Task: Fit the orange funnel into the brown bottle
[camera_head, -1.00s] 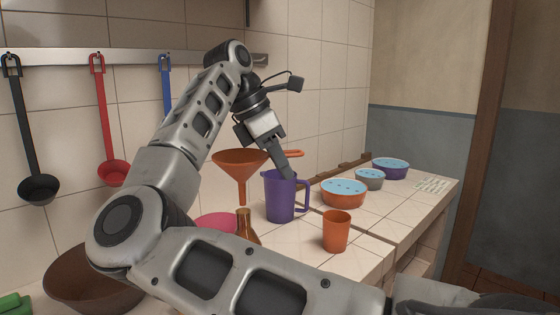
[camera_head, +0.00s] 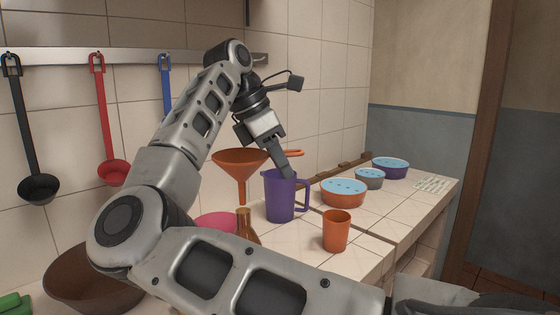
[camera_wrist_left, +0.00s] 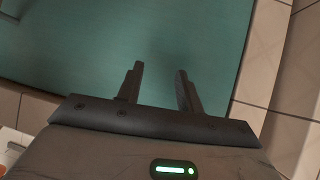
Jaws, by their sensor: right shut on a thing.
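The orange funnel (camera_head: 239,158) is in the air in the head view, wide mouth up and upright. Its spout points down just above the neck of the brown bottle (camera_head: 243,222); whether the tip touches the neck I cannot tell. My arm hides the bottle's lower part. My right gripper (camera_head: 287,172) is shut on the funnel at its handle, right of the cone; the exact grip is hard to see. My left gripper (camera_wrist_left: 160,77) shows in the left wrist view, its fingers apart and empty.
A purple pitcher (camera_head: 279,199) stands right of the bottle, below my right gripper. An orange cup (camera_head: 336,232) stands nearer. Bowls with blue contents (camera_head: 344,190) line the counter to the right. A pink bowl (camera_head: 214,222) and a brown bowl (camera_head: 70,285) are at left. Ladles hang on the wall.

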